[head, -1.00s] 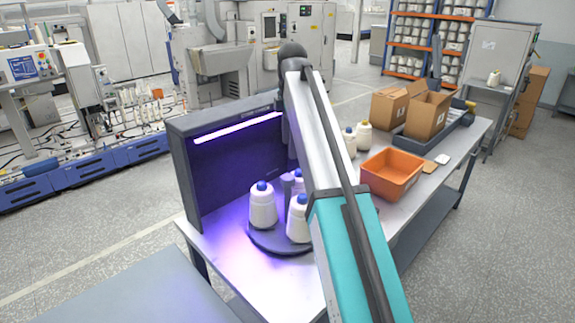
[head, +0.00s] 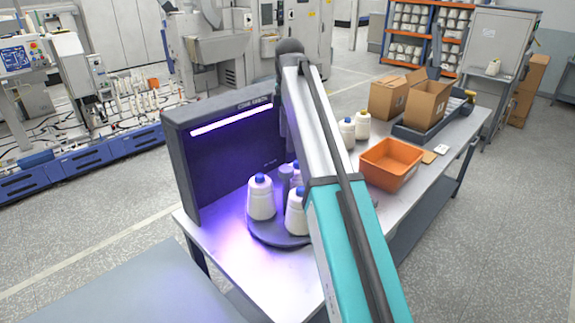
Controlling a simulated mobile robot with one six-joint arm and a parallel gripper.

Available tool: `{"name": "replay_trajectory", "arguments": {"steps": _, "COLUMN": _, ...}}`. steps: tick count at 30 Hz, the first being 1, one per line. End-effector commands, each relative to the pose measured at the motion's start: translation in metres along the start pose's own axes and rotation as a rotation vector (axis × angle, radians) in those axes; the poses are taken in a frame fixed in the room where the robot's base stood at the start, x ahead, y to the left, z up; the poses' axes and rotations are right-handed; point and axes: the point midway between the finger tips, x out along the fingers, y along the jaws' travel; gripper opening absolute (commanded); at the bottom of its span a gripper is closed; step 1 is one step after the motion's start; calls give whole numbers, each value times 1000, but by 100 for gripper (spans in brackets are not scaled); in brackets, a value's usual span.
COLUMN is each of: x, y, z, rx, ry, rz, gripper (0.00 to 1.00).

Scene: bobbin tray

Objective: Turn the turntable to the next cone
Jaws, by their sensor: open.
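The dark round turntable (head: 270,233) sits on the table in front of the dark lamp panel. A white cone with a blue top (head: 261,201) stands upright on its left side. A second such cone (head: 296,215) stands at the front, partly covered by my arm. A third cone (head: 296,174) shows only in part behind them. A grey post (head: 284,178) rises among the cones. My arm crosses in front of the turntable's right side. My gripper is hidden, so I cannot see whether it touches anything.
The lamp panel (head: 183,165) with its violet light stands at the turntable's back left. An orange bin (head: 390,165), two loose cones (head: 355,128) and cardboard boxes (head: 425,104) stand farther right. The table's front left (head: 215,240) is clear.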

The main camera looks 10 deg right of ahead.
Motion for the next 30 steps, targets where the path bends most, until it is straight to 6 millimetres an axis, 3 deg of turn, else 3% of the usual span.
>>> {"name": "replay_trajectory", "arguments": {"steps": 21, "x": 84, "y": -1, "z": 0, "rx": 0, "ry": 0, "rz": -1, "gripper": 58}}
{"name": "replay_trajectory", "arguments": {"steps": 30, "x": 111, "y": -1, "z": 0, "rx": -1, "ry": 0, "rz": -1, "gripper": 58}}
